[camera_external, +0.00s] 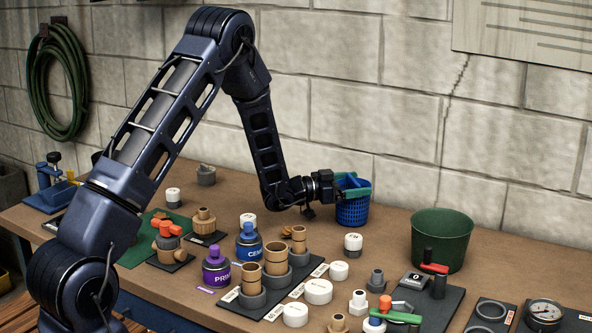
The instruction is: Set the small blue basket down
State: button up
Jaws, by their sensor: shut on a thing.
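The small blue basket (352,209) is a mesh-walled cup near the back of the workbench, right of the middle of the picture. My gripper (351,188) reaches it from the left and is shut on its upper part, with green fingers at the rim. The basket looks upright. Its base is close to the bench top (390,226), but I cannot tell whether it touches. The inside of the basket is mostly hidden by the gripper.
A green bucket (441,242) stands to the right. A white-capped piece (353,243) stands just in front of the basket. Pipe fittings on a dark mat, a blue can (249,244) and a purple can (216,267) are front left. The block wall (400,120) rises behind.

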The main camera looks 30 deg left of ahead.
jog(key=o, duration=1.1)
jog(key=shift+f, duration=0.15)
